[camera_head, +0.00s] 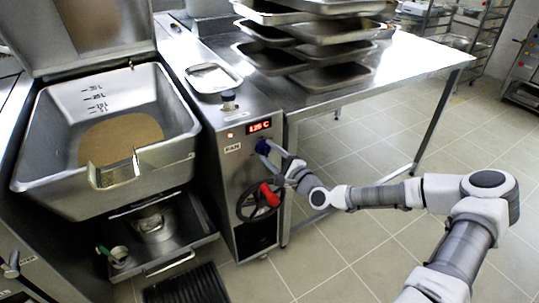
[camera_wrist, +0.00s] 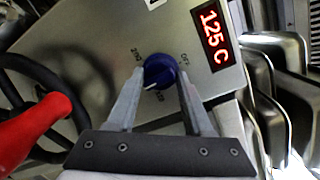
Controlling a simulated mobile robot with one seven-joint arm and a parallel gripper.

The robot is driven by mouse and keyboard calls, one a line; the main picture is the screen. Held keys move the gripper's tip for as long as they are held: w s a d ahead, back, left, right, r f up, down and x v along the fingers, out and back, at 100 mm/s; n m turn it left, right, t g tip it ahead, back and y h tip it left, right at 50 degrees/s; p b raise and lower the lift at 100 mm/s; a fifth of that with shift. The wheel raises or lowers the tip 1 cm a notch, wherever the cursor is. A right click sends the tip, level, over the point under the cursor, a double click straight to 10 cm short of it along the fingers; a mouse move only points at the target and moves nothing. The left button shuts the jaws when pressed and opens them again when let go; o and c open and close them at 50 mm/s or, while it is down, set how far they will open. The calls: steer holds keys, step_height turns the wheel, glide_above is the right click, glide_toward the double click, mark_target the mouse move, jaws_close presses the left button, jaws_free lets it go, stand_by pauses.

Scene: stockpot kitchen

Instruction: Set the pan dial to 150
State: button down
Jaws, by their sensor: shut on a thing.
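The pan dial (camera_wrist: 158,72) is a round blue knob with a white pointer mark on the steel control panel. In the head view the dial (camera_head: 263,147) is partly hidden by my gripper (camera_head: 276,152). In the wrist view my gripper (camera_wrist: 157,90) has one finger on each side of the dial and is shut on it. The red display (camera_wrist: 213,36) beside the dial reads 125 C. It also shows in the head view (camera_head: 260,127), above the dial, near the PAN label (camera_head: 233,148).
A black handwheel (camera_head: 250,207) with a red handle (camera_head: 270,195) sits just below the dial. The open pan (camera_head: 115,135) stands to the left. A steel table (camera_head: 410,65) with stacked trays (camera_head: 335,75) is at the right. Tiled floor on the right is clear.

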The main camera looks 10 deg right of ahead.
stand_by(0.4)
steer(key=shift+c, duration=1.6)
jaws_free()
steer(key=shift+s, duration=0.1)
steer(key=p+v, duration=0.1)
steer(key=v, duration=1.6)
steer(key=shift+p, duration=0.35)
steer(key=shift+s+d+r, duration=0.1)
steer(key=shift+d, duration=0.05)
